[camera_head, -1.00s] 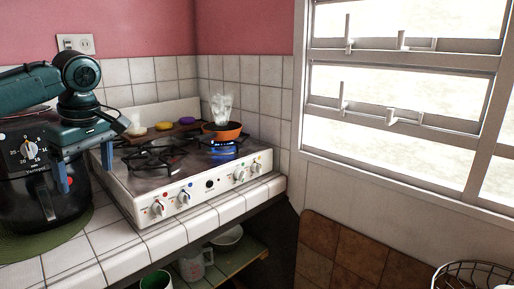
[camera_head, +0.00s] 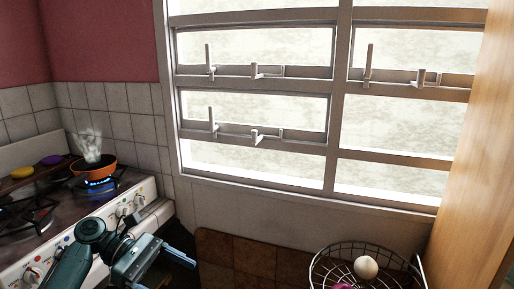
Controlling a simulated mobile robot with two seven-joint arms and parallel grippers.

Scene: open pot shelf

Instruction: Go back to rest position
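My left gripper (camera_head: 163,267) is low in the head view, in front of the stove's right end, its arm coming in from the bottom left. It looks open, with one blue finger clear and the other near the bottom edge. I see nothing between the fingers. My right gripper is not in view.
The white stove (camera_head: 125,205) is at the left, with a steaming orange pot (camera_head: 94,169) over a blue flame. A wire basket (camera_head: 325,272) with an egg (camera_head: 366,267) stands at the lower right. A wooden panel (camera_head: 475,170) borders the right side.

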